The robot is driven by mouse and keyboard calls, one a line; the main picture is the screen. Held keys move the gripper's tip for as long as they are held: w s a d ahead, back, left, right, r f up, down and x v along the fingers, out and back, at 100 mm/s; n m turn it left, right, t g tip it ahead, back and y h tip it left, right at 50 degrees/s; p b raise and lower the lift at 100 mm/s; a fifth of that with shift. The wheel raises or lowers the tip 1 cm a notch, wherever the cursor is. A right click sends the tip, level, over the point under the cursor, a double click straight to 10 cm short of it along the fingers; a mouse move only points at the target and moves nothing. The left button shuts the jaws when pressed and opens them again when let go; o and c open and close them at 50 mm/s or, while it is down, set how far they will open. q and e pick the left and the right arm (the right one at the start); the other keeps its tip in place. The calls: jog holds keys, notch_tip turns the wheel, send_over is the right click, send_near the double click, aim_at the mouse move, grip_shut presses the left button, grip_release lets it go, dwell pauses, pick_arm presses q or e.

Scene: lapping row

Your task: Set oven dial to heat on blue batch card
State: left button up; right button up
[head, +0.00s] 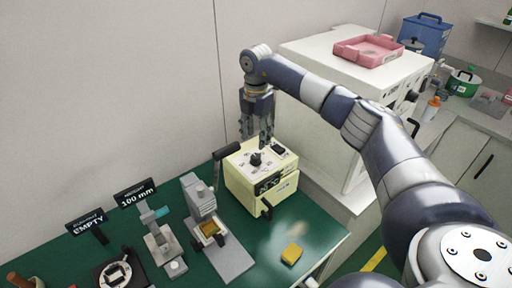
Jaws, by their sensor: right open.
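A cream box-shaped unit (262,180) stands on the green bench and has a black dial (256,159) on its top panel, with small marks around it. It looks like the oven; the dial marks are too small to read. My right gripper (256,140) points down, open and empty, just above or behind the dial; I cannot tell whether it touches it. I see no blue batch card. My left gripper is not in view.
A press-like device (205,220) with a black-handled lever stands left of the cream unit. A large white cabinet (335,100) bearing a pink tray (368,50) stands behind my right arm.

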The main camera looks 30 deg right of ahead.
notch_tip(320, 180, up, 4)
jog(key=shift+f, duration=0.1)
dwell(0.5)
